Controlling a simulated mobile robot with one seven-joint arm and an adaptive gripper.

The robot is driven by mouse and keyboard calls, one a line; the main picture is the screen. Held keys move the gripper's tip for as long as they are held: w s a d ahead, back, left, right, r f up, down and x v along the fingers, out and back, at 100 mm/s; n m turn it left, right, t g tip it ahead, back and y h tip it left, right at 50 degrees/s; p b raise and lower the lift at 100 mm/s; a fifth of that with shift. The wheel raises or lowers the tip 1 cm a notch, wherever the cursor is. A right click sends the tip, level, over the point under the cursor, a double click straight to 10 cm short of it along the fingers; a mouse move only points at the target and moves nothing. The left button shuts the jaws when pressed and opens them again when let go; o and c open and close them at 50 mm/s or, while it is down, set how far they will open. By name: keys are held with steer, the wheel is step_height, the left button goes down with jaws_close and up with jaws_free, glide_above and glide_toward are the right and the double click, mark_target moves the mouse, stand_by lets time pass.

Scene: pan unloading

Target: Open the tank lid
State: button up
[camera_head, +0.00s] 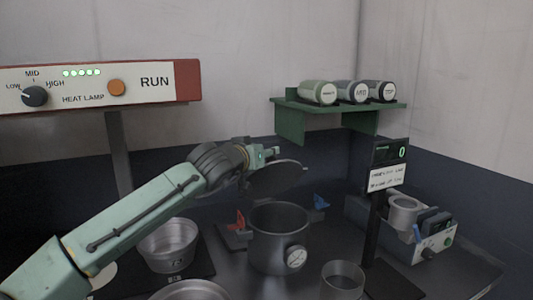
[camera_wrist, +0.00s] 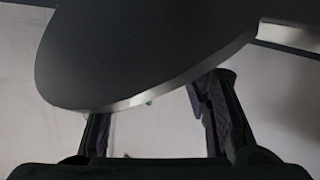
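The tank is a dark grey pot (camera_head: 279,243) with a round gauge on its front. It stands in the middle of the counter in the head view, and its mouth shows uncovered. The lid, a dark disc (camera_head: 276,181), is raised and tilted above the tank's rear rim. Any hinge is hidden. My gripper (camera_head: 268,153) is at the lid's upper edge. In the wrist view the lid (camera_wrist: 140,45) fills the upper part, close to the camera. My fingers stand wide apart with pale wall visible between them. The lid hides the left fingertip; contact cannot be told.
Red (camera_head: 240,221) and blue (camera_head: 320,202) clips flank the tank. A silver pot (camera_head: 168,247) stands left and a metal cup (camera_head: 342,282) at front right.

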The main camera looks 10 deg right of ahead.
steer(key=s+a+r, duration=0.5)
steer(key=s+r, duration=0.1)
steer(key=shift+a+r, duration=0.25)
steer(key=shift+a, duration=0.1)
stand_by(0.7)
steer(key=shift+s, duration=0.1)
stand_by(0.4)
steer(key=v, duration=1.2)
